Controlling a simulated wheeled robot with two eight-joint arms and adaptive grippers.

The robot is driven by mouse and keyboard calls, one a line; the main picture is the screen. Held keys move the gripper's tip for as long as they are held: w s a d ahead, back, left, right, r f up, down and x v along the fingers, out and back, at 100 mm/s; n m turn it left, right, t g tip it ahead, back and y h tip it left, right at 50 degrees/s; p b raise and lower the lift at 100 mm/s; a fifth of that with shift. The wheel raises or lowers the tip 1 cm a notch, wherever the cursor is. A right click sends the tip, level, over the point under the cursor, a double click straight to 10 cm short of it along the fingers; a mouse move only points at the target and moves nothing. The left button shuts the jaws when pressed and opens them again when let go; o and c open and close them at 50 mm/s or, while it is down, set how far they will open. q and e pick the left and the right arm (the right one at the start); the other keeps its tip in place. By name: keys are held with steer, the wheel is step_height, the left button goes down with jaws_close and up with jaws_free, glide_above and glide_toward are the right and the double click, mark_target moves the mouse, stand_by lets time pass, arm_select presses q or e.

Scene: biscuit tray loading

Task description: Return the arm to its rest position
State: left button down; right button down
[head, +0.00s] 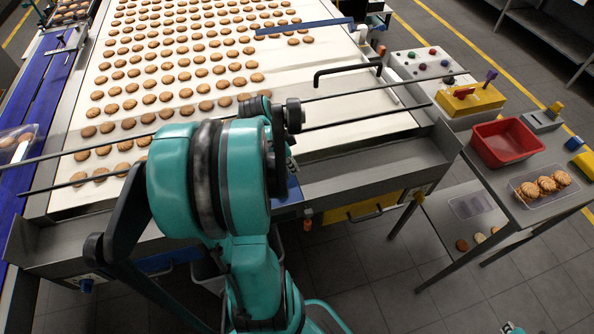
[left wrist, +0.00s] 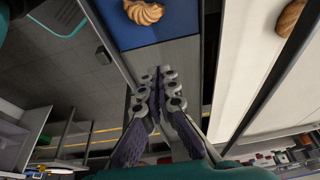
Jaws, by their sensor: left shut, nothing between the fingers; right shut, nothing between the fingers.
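My left gripper (left wrist: 158,85) shows in the left wrist view, with its two jointed fingers together at the tips and nothing between them. Beyond the tips are a grey metal edge and a blue surface (left wrist: 160,32). A swirled biscuit (left wrist: 143,12) lies on the blue surface, apart from the fingers. In the head view a teal arm of mine rises through the middle and covers part of the white conveyor. I cannot make out either gripper in the head view, and the right gripper is not seen.
The white conveyor (head: 330,135) carries rows of round biscuits. A blue belt (head: 50,130) runs along the left, with a clear tray (head: 30,130) at the edge. On the right table stand a red bin (head: 507,143) and a clear tray (head: 529,197) of swirled biscuits. Dark floor lies in front.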

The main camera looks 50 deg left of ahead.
arm_select(q)
steer(key=shift+v, duration=0.85)
steer(key=w+d+r+n+t, duration=0.1)
steer(key=d+r, duration=0.1)
steer(key=d, duration=0.7)
steer(key=w+d+r+n+t+y, duration=0.1)
steer(key=w+d+r+n, duration=0.1)
steer(key=d, duration=0.6)
steer(key=w+d+r+n+t, duration=0.1)
steer(key=w+d+r, duration=0.1)
steer(key=d, duration=0.7)
steer(key=shift+d+r+n+t+y, duration=0.3)
steer(key=shift+r+n+t, duration=0.1)
steer(key=shift+r, duration=0.2)
steer(key=shift+s+a, duration=0.1)
steer(key=shift+s, duration=0.05)
